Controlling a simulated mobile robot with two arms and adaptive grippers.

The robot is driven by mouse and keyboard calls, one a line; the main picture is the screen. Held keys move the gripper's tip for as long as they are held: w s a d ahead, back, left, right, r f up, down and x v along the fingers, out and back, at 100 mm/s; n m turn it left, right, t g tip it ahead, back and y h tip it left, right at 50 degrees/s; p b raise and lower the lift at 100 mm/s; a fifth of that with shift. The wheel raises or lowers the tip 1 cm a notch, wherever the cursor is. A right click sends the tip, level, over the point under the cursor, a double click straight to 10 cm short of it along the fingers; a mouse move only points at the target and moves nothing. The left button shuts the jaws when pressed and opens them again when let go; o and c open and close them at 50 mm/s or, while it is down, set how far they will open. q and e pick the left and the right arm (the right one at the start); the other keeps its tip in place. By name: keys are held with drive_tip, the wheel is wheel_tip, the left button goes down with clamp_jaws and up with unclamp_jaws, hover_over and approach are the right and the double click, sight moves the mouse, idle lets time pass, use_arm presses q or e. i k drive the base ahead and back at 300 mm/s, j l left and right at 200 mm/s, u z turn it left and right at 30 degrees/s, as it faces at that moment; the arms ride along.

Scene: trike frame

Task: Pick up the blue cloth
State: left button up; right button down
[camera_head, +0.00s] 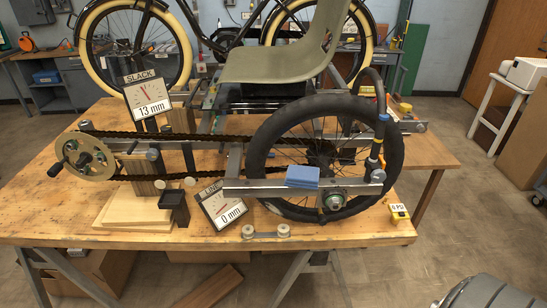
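The blue cloth (302,177) is a small folded pad. It lies on the grey metal bar (255,189) of the trike frame, in front of the lower part of the black wheel (260,150). Its top and front edge are clear to see, and nothing touches it from above.
The wooden workbench (340,230) carries the frame, with a chain (200,138) running left to a crank disc (85,158). Gauge signs read 13 mm (147,95) and 0 mm (222,206). A seat (285,60) rises behind the wheel. The bench's front right is mostly bare.

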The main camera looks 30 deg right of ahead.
sight(296, 176)
drive_tip(key=k+j+z, duration=0.15)
drive_tip(key=z, duration=1.35)
